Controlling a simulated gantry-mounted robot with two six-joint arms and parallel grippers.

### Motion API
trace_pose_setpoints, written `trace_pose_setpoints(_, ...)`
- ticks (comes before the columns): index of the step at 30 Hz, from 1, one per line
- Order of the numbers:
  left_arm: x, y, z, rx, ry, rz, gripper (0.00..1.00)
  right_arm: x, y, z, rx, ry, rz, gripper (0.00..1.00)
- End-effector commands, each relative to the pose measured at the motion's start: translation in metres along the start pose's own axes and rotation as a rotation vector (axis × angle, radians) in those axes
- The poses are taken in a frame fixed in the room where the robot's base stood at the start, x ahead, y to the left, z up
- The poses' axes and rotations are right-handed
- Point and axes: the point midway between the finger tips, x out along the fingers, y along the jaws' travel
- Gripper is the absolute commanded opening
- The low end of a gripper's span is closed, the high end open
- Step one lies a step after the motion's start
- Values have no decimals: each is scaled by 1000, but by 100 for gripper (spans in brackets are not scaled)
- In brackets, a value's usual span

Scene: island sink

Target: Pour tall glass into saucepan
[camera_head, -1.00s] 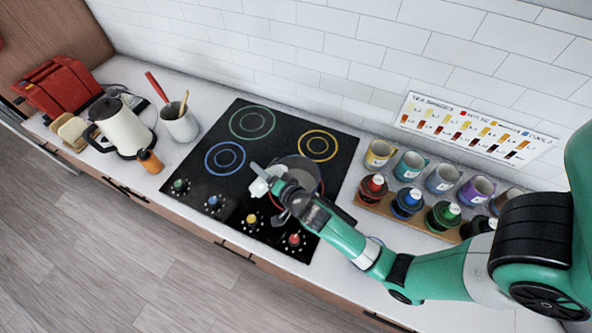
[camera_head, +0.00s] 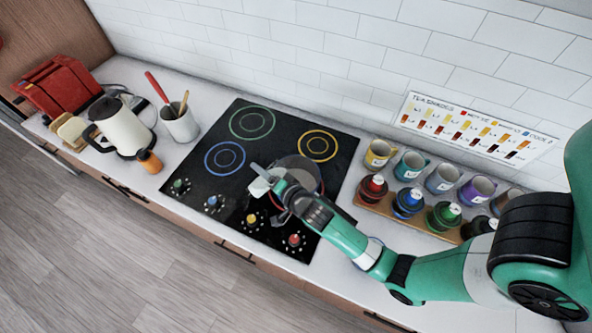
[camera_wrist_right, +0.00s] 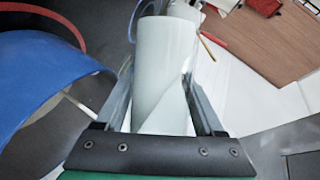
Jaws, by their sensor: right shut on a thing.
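My right gripper (camera_head: 276,182) is shut on a tall glass (camera_head: 261,186) with white contents, above the cooktop. In the right wrist view the glass (camera_wrist_right: 163,75) lies between the two fingers (camera_wrist_right: 160,105). A diagonal edge shows in its white contents. In the head view, a round grey shape (camera_head: 300,168) that looks like the saucepan is on the front right burner, partly hidden by my gripper. A curved blue surface (camera_wrist_right: 45,85) fills the left of the wrist view; I cannot tell what it is. My left gripper is not in view.
The black cooktop (camera_head: 232,190) has bare burners at left and back, with knobs along the front. A kettle (camera_head: 122,130), utensil pot (camera_head: 180,124) and red toaster (camera_head: 58,86) stand left. Several mugs and a rack of coloured bottles (camera_head: 408,203) stand right, near my arm.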

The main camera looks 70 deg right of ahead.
Motion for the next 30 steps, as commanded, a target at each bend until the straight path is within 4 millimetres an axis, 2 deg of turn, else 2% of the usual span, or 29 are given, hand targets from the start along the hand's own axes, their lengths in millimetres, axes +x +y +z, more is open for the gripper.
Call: trace_pose_setpoints(30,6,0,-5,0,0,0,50,-2,-6,-3,114,-25,-35,3)
